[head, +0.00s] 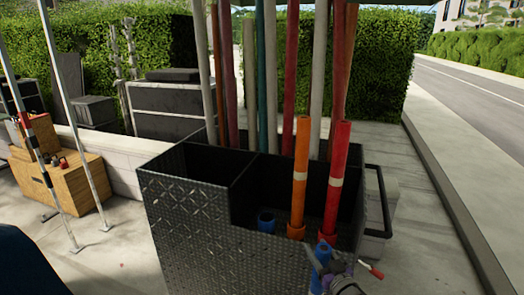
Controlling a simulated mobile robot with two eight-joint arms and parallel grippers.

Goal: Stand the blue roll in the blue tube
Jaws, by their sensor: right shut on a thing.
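The blue tube (265,223) is a short, open-topped cylinder at the front of a black diamond-plate box. Its dark opening faces up and no roll shows in it. My right gripper (323,267) is at the bottom, in front of the box's right part, shut on a blue cylinder that appears to be the blue roll (323,252). The roll's upper end shows, right of the blue tube and apart from it; the gripper hides part of it, and its lower end is unclear. My left gripper is not in view.
An orange roll (300,165) stands in an orange tube (296,229), and a red roll (337,170) stands in a red tube (327,238). The diamond-plate box (190,235) has high walls. Several tall poles rise behind. A black handle (385,200) is at its right.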

